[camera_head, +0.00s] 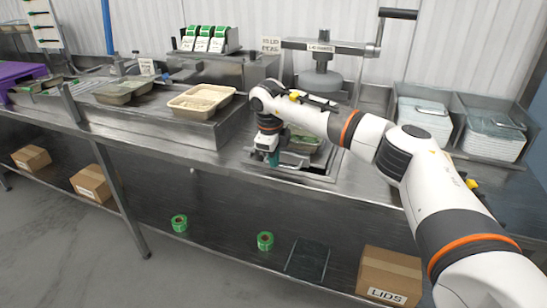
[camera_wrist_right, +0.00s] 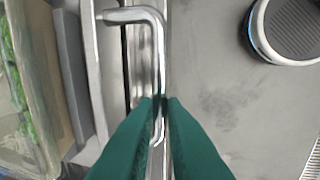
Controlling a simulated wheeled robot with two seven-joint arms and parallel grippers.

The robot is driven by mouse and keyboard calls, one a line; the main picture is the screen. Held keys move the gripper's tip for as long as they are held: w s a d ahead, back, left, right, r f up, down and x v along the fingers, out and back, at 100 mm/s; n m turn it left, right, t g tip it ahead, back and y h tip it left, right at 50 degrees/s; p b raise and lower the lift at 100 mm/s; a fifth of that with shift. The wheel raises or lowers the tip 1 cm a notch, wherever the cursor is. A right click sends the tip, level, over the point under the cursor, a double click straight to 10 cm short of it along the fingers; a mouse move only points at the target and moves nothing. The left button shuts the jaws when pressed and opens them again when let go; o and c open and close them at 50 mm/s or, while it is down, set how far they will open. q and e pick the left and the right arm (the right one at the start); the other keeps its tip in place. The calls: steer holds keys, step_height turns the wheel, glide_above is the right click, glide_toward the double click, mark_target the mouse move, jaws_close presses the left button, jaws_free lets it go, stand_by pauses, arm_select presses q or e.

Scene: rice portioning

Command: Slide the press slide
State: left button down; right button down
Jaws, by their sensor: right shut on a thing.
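The press slide (camera_head: 318,175) is a metal frame at the counter's front edge, below the press (camera_head: 322,82). A tray with green contents (camera_head: 302,141) sits in it, partly hidden by my right arm. My right gripper (camera_head: 273,158) is at the slide's front left. In the wrist view, its green fingers (camera_wrist_right: 160,104) are shut on the slide's bent metal handle (camera_wrist_right: 143,15), with the handle running between the fingertips. The tray's edge (camera_wrist_right: 50,70) shows at the left of that view. My left gripper is not in view.
Beige trays (camera_head: 203,99) stand on the raised counter to the left. Bins of stacked lids (camera_head: 423,122) stand at the right. Below are a lower shelf with green rolls (camera_head: 265,241) and a box marked LIDS (camera_head: 390,276). The space in front of the slide looks clear.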

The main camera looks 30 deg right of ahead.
steer(key=c, duration=1.5)
jaws_free()
steer(key=shift+s+a+f, duration=0.1)
steer(key=shift+a, duration=0.15)
steer(key=shift+r, duration=0.2)
steer(key=v, duration=1.1)
steer(key=shift+r+b, duration=0.4)
